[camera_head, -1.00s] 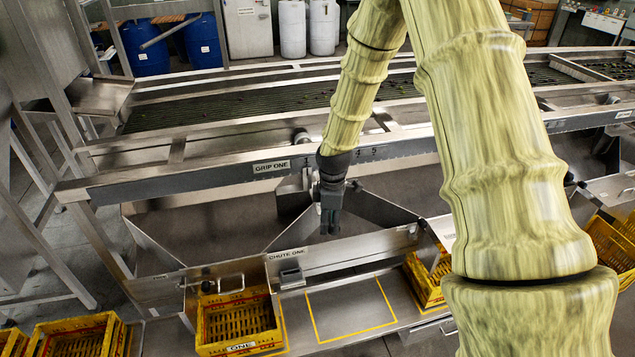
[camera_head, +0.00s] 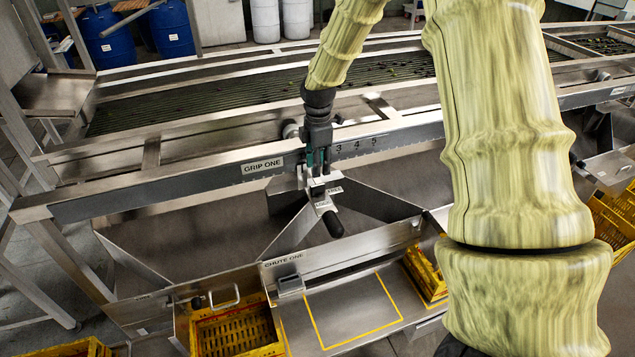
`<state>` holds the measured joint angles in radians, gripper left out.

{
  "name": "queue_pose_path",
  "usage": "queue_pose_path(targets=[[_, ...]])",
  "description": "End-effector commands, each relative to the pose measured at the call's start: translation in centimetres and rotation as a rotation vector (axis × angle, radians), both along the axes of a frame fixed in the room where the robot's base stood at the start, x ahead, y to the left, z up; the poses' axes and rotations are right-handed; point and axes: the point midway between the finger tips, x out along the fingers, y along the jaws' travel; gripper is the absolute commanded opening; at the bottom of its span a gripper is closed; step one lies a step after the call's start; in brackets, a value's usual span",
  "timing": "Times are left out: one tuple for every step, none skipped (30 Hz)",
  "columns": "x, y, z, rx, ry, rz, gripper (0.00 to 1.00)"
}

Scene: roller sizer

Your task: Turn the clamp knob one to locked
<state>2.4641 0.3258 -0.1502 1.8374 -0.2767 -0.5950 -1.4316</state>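The GRIP ONE label (camera_head: 263,165) is on the front rail of the sizer. Just right of it, a metal bracket (camera_head: 322,186) carries a small label and a lever with a black handle (camera_head: 333,224) that points down toward the front. A round grey knob-like part (camera_head: 291,130) sits on the rail's upper edge; I cannot tell if it is clamp knob one. My gripper (camera_head: 316,162) points down just above the bracket, right of the round part. Its fingers are small and partly merge with the bracket, so contact and opening are unclear.
A number scale (camera_head: 356,146) runs along the rail right of my gripper. Below are the CHUTE ONE plate (camera_head: 284,262), a yellow crate (camera_head: 237,334) and a yellow-outlined bare plate (camera_head: 350,310). My arm hides much of the right side.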

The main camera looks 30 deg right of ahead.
Motion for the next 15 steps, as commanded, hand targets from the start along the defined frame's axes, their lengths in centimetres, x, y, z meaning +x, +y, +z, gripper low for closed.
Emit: queue_pose_path(targets=[[0.0, 0.0, -0.7, 0.0, 0.002, 0.0, 0.36], [0.0, 0.0, -1.1, 0.001, 0.003, -0.001, 0.36], [-0.1, 0.0, -1.6, 0.001, 0.003, -0.001, 0.36], [-0.1, 0.0, -2.0, 0.001, 0.003, -0.002, 0.36], [-0.1, 0.0, -2.4, 0.0, 0.002, -0.002, 0.36], [-0.1, -0.1, -2.9, 0.0, 0.003, -0.002, 0.36], [-0.1, -0.1, -3.3, 0.0, 0.003, -0.003, 0.36], [-0.1, -0.1, -3.6, 0.0, 0.002, -0.003, 0.36], [-0.1, -0.2, -4.1, -0.001, 0.001, -0.003, 0.36], [-0.1, -0.2, -4.5, -0.001, 0.002, -0.003, 0.36], [-0.2, -0.2, -4.8, -0.001, 0.002, -0.003, 0.36], [-0.1, -0.2, -5.3, -0.001, 0.002, -0.003, 0.36], [-0.1, -0.2, -5.6, -0.001, 0.001, -0.003, 0.36], [-0.1, -0.2, -6.0, -0.001, 0.001, -0.003, 0.36], [-0.1, -0.2, -6.3, 0.0, 0.001, -0.003, 0.36]])
